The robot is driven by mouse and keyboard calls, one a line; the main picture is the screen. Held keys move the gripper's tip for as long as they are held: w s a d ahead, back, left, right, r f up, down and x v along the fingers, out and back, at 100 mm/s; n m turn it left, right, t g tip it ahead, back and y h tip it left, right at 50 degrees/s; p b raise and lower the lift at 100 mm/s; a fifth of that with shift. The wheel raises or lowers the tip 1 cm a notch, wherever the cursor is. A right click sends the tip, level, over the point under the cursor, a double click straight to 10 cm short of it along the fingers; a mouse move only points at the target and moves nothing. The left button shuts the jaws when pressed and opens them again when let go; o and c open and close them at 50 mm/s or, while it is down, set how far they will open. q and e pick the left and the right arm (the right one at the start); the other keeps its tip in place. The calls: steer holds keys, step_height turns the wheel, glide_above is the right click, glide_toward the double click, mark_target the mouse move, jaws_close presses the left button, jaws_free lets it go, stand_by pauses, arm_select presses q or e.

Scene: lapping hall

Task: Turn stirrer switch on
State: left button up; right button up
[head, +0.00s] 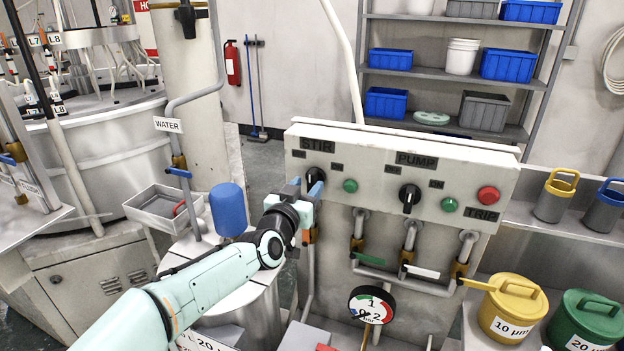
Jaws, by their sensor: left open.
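The stirrer switch (314,174) is a black rotary knob under the STIR label (317,145) on the left of a pale control panel (455,170). My left gripper (305,188) is in front of the knob, with its blue-tipped fingers apart and pointing at it. The fingers hide part of the knob, so I cannot tell its setting or whether they touch it. A green lamp (350,186) is just right of the knob. My right gripper is not in view.
A black PUMP knob (409,197), another green lamp (449,205) and a red TRIP button (488,195) share the panel. Valved pipes (410,240) and a round gauge (371,304) are below it. A blue cylinder (228,209) stands left of my gripper.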

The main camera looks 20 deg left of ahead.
mark_target(310, 183)
arm_select(q)
steer(key=shift+w+a+p, duration=0.1)
steer(key=shift+w+p, duration=0.2)
steer(key=shift+w, duration=1.65)
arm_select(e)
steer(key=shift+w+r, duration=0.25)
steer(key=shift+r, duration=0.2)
arm_select(q)
jaws_close()
